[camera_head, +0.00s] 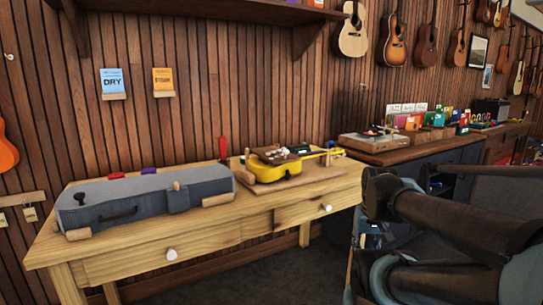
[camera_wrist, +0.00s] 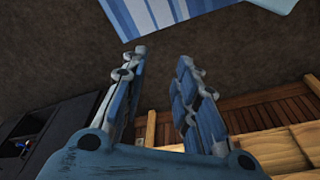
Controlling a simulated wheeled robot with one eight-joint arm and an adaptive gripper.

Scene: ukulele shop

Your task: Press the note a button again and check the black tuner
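A yellow ukulele (camera_head: 278,168) lies on a wooden board (camera_head: 300,178) at the right end of the workbench, its neck pointing right. Small dark parts show near its neck, but I cannot tell whether one is the black tuner. I cannot make out a note A button in either view. My gripper (camera_wrist: 164,57) is open in the wrist view, its two blue-grey fingers apart with nothing between them. It is away from the ukulele, and my arm fills the right of the head view.
A grey instrument case (camera_head: 140,203) lies on the left of the wooden workbench (camera_head: 225,232). A dark counter (camera_head: 400,152) with a turntable and coloured records stands further right. Guitars hang on the slatted wall. A blue striped thing (camera_wrist: 150,14) shows in the wrist view.

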